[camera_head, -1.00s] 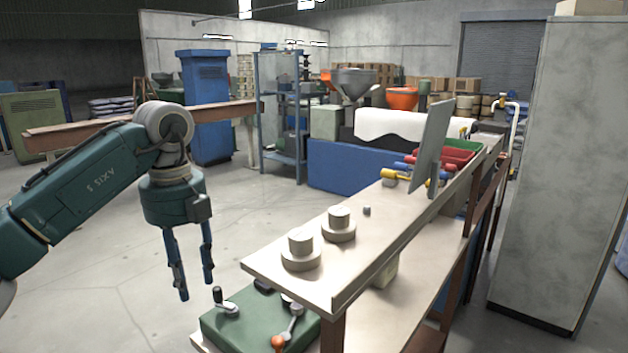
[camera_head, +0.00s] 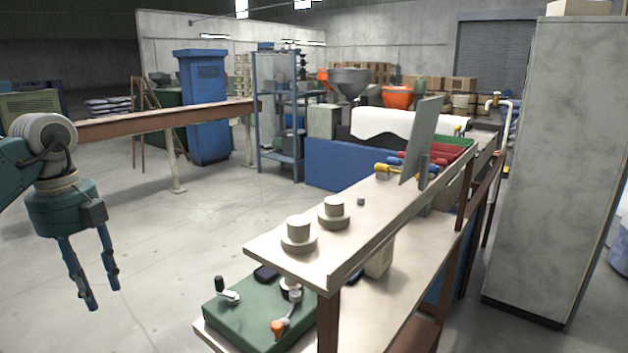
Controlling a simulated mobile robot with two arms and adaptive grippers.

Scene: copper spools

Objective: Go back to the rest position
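My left gripper (camera_head: 104,294) hangs at the left of the head view with its fingers pointing down. Its two fingers are apart and nothing is between them. It is over open floor, clear to the left of the workbench. My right gripper is not in view. Two pale spool-like pieces, a nearer one (camera_head: 298,236) and a farther one (camera_head: 334,212), stand upright on the bench's upper shelf (camera_head: 290,262). No gripper touches them.
A green device (camera_head: 250,312) with levers sits on the lower bench surface (camera_head: 375,318). A grey cabinet (camera_head: 555,170) stands at the right. A blue bin (camera_head: 205,105) and a blue rack (camera_head: 278,120) stand behind. The floor (camera_head: 170,260) left of the bench is clear.

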